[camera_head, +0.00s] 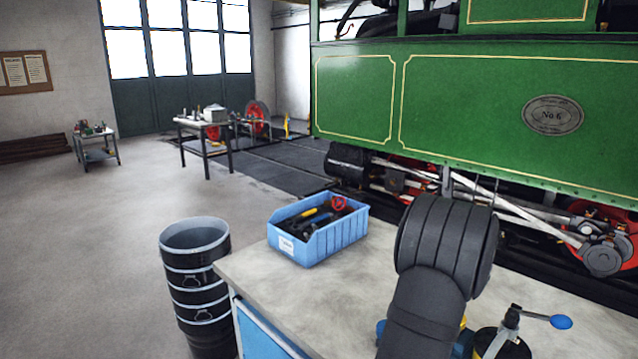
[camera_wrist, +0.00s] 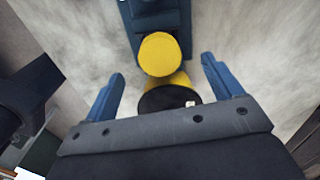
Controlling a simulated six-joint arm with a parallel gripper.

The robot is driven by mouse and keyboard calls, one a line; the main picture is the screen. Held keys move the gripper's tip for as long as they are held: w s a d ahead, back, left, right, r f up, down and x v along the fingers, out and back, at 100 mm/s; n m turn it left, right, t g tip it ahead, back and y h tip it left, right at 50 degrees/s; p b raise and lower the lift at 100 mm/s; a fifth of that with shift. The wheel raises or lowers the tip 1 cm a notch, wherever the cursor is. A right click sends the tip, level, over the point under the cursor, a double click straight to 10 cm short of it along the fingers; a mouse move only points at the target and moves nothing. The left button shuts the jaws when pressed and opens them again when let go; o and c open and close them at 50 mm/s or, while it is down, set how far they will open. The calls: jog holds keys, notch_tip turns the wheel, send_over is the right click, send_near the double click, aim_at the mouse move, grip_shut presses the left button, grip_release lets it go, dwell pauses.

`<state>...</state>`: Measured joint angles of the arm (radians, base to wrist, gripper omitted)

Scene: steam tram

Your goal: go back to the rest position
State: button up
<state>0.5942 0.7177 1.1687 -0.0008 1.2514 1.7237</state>
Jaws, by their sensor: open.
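In the wrist view my gripper (camera_wrist: 162,68) is open, its two blue fingers apart. Between and beyond the fingers are a round yellow part (camera_wrist: 160,52) and a dark blue part (camera_wrist: 158,18); a round black part shows just in front of the palm. I cannot tell how far these lie from the fingers, and nothing is clearly gripped. In the head view my dark ridged arm hides the gripper over the workbench (camera_head: 270,283).
A blue bin (camera_head: 335,236) of tools stands on the bench. A black device with a blue-knobbed lever (camera_head: 560,321) is at the lower right. Black stacked buckets (camera_head: 195,240) stand left of the bench. The green tram (camera_head: 470,110) stands behind. The bench middle is clear.

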notch_tip(320, 180, down, 4)
jog(key=shift+f, duration=0.1)
jog(key=n, duration=1.4)
jog(key=shift+r+n, duration=0.2)
jog(key=shift+n, duration=0.1)
jog(key=n, duration=0.5)
dwell(1.4)
